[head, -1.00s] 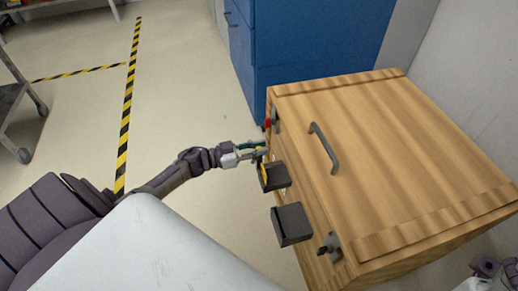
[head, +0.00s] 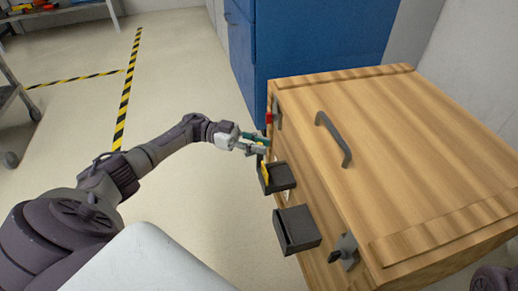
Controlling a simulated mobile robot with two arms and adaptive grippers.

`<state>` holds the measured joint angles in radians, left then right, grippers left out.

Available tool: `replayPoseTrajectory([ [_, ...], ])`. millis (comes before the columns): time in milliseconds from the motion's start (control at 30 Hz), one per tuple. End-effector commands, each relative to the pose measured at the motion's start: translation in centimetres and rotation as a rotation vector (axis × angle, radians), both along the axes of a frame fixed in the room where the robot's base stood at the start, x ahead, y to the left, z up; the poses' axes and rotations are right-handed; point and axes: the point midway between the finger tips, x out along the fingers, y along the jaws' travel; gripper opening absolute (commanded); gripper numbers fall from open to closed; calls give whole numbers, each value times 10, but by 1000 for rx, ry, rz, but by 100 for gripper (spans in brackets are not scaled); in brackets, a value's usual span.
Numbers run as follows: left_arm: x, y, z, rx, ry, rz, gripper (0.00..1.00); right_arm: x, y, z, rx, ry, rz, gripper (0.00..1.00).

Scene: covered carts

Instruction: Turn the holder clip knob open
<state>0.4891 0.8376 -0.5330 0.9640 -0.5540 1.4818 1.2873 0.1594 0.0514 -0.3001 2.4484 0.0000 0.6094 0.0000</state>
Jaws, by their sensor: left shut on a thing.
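My left gripper (head: 258,143) reaches from the left to the near side face of the wooden cart. Its fingers are shut on a small part at that face, most likely the holder clip knob, which the fingers largely hide. A small red piece (head: 269,117) sits just above the fingertips. A yellow strip (head: 265,171) stands just below them, at a dark open holder (head: 278,180) on the same face. I cannot tell how far the knob is turned. My right gripper is not in view.
The wooden cart cover (head: 400,140) has a grey handle (head: 333,139) on top and a grey latch (head: 345,250) at its lower corner. A second dark box (head: 298,230) juts from the side face. A blue cabinet (head: 320,40) stands behind.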

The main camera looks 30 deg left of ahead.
Motion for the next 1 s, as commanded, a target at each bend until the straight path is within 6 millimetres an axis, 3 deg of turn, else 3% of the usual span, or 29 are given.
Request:
replayPoseTrajectory([
  [433,0,-1,0,-1,1,-11,0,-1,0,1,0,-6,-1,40],
  [467,0,-1,0,-1,1,-11,22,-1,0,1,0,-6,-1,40],
  [600,0,-1,0,-1,1,-11,46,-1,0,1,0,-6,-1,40],
  [1000,-1,5,0,1,1,-8,47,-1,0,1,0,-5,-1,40],
])
